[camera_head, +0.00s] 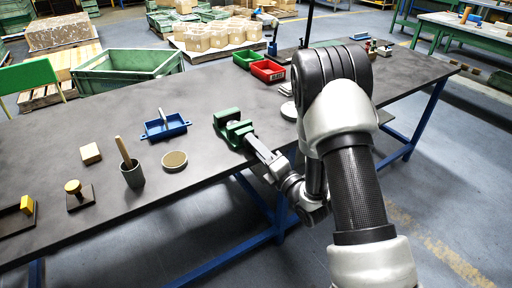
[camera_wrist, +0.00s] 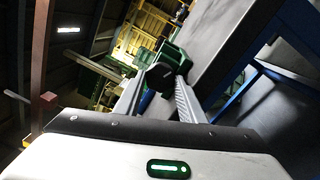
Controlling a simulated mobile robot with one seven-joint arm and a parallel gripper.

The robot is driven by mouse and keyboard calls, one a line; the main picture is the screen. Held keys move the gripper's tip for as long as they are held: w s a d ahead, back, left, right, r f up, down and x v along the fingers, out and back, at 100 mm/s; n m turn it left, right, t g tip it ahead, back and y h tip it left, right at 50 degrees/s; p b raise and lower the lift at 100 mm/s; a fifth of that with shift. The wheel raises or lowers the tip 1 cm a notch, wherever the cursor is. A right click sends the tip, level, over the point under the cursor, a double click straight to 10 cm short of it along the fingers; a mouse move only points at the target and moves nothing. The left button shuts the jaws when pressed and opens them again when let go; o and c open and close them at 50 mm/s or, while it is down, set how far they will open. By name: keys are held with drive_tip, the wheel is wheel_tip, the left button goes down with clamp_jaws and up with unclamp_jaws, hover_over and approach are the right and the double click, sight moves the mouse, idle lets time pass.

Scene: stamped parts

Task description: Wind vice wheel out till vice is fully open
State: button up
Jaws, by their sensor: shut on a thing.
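A green vice (camera_head: 232,126) stands at the front edge of the dark workbench (camera_head: 215,95) in the head view. Its green body also shows in the wrist view (camera_wrist: 176,57), just beyond my fingertips. My gripper (camera_head: 252,140) is at the front of the vice, with my arm reaching in from the right. In the wrist view my gripper (camera_wrist: 158,80) has its two fingers on either side of a dark round part, the vice wheel (camera_wrist: 159,76), and is shut on it. How far the vice jaws are apart cannot be told.
A green crate (camera_head: 128,70) is beyond the bench.

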drive_tip(key=n, duration=0.7)
drive_tip(key=shift+d+n+g, duration=0.1)
drive_tip(key=shift+n+g, duration=0.3)
drive_tip(key=n, duration=0.6)
drive_tip(key=shift+r+n, duration=0.15)
drive_tip(key=shift+n, duration=0.15)
drive_tip(key=n, duration=0.4)
drive_tip(key=shift+g, duration=0.3)
drive_tip(key=shift+n, duration=2)
drive_tip(key=o, duration=1)
drive_tip(key=shift+o, duration=0.2)
